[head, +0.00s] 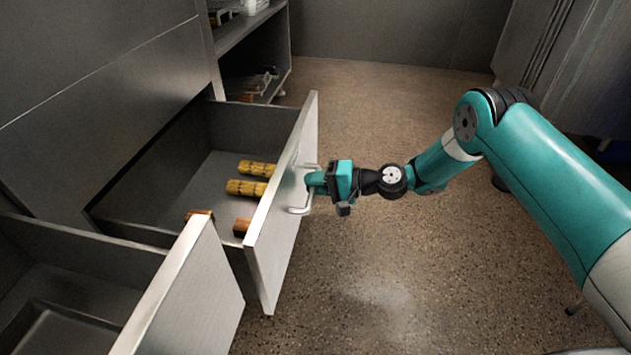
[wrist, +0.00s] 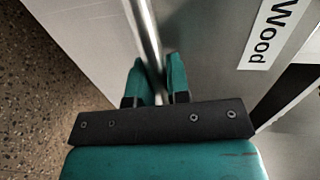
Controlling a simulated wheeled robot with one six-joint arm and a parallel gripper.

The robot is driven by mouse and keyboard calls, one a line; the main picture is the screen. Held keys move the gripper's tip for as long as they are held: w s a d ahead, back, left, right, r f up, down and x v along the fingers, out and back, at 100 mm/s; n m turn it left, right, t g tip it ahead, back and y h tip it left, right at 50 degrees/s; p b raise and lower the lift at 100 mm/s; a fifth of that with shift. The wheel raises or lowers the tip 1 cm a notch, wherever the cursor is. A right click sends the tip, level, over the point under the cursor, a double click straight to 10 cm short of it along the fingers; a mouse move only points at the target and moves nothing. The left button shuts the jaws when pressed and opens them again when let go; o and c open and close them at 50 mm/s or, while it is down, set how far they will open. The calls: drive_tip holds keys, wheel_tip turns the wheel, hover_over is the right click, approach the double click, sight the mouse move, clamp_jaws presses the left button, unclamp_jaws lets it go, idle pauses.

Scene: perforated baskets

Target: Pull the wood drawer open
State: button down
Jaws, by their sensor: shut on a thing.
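The wood drawer (head: 282,215) stands pulled out from the grey cabinet, with its inside in view. Its front carries a label reading "Wood" (wrist: 270,32) in the wrist view. Its bar handle (head: 299,210) is on the outer face and shows as a metal rod (wrist: 146,38) in the wrist view. My gripper (head: 312,181) is shut on this handle, with its two teal fingers (wrist: 155,82) on either side of the bar. Inside the drawer lie two yellow, rough cylinders (head: 247,188) and orange-brown wooden blocks (head: 241,227), partly hidden by the drawer fronts.
Another open drawer (head: 190,290) with a grey tray inside stands at the lower left, close to the wood drawer. Shelves (head: 250,85) with small items are behind. The speckled floor (head: 390,270) right of the drawer is clear.

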drive_tip(key=c, duration=1.1)
unclamp_jaws()
drive_tip(key=shift+s+a, duration=0.2)
drive_tip(key=shift+s, duration=0.05)
drive_tip(key=shift+w+d, duration=0.1)
drive_tip(key=p+v, duration=0.7)
drive_tip(key=v, duration=1)
drive_tip(key=shift+d, duration=0.25)
